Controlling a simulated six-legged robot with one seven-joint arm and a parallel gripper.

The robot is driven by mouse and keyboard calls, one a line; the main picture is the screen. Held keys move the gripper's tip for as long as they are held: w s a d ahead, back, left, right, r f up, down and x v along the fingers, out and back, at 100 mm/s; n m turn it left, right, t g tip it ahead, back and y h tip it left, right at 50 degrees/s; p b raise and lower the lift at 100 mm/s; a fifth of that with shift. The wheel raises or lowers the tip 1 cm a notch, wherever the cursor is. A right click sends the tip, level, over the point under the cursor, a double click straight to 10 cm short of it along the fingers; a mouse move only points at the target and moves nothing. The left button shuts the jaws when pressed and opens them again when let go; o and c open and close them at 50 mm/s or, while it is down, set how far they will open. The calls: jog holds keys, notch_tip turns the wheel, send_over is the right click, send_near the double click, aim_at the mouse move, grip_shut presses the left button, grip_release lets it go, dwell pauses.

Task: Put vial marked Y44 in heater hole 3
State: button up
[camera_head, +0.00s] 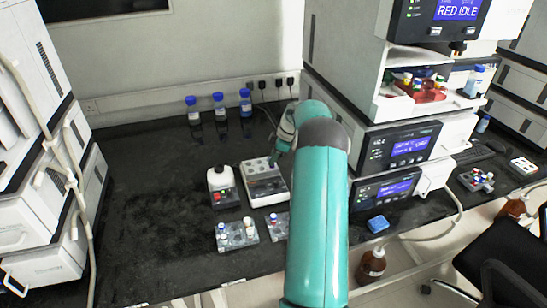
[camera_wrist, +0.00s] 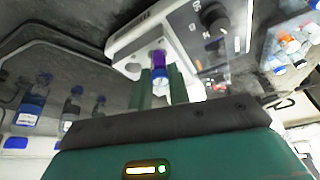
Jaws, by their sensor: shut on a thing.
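My gripper (camera_wrist: 160,78) is shut on a small vial (camera_wrist: 160,73). The vial shows purple and blue parts with a whitish part towards me; any mark on it is too small to read. The heater (camera_head: 267,192) is a white box with a grey top with several round holes, on the black bench. My gripper also shows in the head view (camera_head: 276,158), at the heater's back right edge. In the wrist view the heater (camera_wrist: 126,42) lies just beyond my fingertips. I cannot tell whether the vial is in a hole; hole numbers are not readable.
A white device (camera_head: 221,183) with a red knob stands left of the heater. Two small vial racks, a left one (camera_head: 237,236) and a right one (camera_head: 277,227), stand in front. Several blue-capped bottles (camera_head: 219,105) stand behind. Stacked instruments (camera_head: 400,147) are to the right. Bench at left is clear.

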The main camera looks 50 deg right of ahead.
jog(key=shift+f, duration=0.45)
jog(key=shift+f, duration=0.25)
jog(key=o, duration=1.2)
jog(key=shift+o, duration=0.2)
jog(key=shift+r, duration=0.15)
jog(key=shift+r, duration=2.85)
